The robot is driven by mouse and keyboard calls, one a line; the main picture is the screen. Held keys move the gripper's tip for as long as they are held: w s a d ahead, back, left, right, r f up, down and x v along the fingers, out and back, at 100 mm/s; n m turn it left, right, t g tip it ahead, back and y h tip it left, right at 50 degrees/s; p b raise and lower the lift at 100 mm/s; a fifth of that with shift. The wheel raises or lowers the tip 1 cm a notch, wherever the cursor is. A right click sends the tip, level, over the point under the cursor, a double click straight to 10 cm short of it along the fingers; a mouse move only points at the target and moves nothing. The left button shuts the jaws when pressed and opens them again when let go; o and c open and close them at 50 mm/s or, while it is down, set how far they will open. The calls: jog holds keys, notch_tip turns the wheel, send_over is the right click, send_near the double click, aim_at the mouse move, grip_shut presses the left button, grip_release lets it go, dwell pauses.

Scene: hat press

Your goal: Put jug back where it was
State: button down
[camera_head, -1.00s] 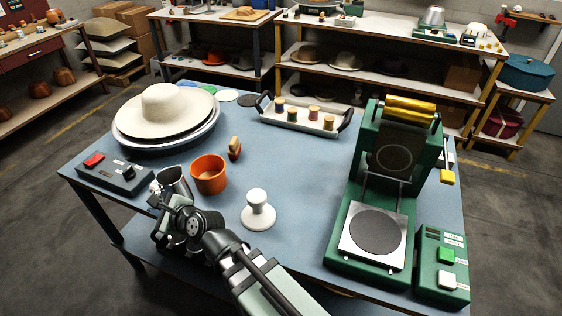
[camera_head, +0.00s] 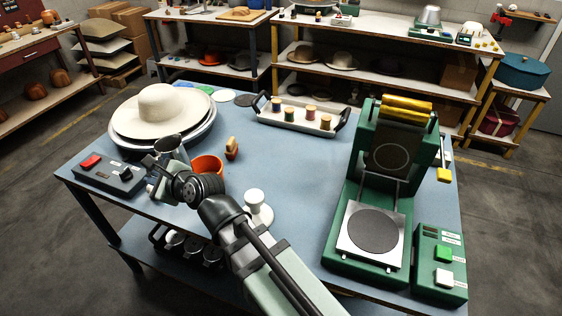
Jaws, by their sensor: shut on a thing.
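My gripper (camera_head: 162,164) is shut on the jug. My wrist hides the jug's lower part, and the fingers show only partly. The orange cup (camera_head: 207,163) stands just right of the jug, partly hidden behind my wrist.
A control box (camera_head: 108,173) with a red switch lies left of my gripper. A white hat (camera_head: 161,107) rests in a round pan behind. A white knob-like stand (camera_head: 255,198) is partly behind my arm. The green press (camera_head: 372,215) stands right. The table's middle (camera_head: 300,170) is clear.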

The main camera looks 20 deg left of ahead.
jog(key=w+d+m+t, duration=0.1)
jog(key=w+d, duration=0.4)
jog(key=w, duration=0.5)
jog(key=w+d+m+t+h, duration=0.1)
jog(key=w+d+t, duration=0.1)
jog(key=w+d, duration=0.65)
jog(key=w+d+m+t, duration=0.1)
jog(key=w+d, duration=0.2)
jog(key=w, duration=1)
jog(key=shift+s+a+f, duration=0.1)
jog(key=shift+f, duration=3.65)
jog(key=shift+s+a+f, duration=0.1)
jog(key=shift+f, duration=3.6)
jog(key=c, duration=1.7)
grip_release()
jog(key=shift+f, duration=0.15)
jog(key=o, duration=0.5)
jog(key=shift+c, duration=0.2)
jog(key=v, duration=1.2)
jog(key=shift+r, duration=0.35)
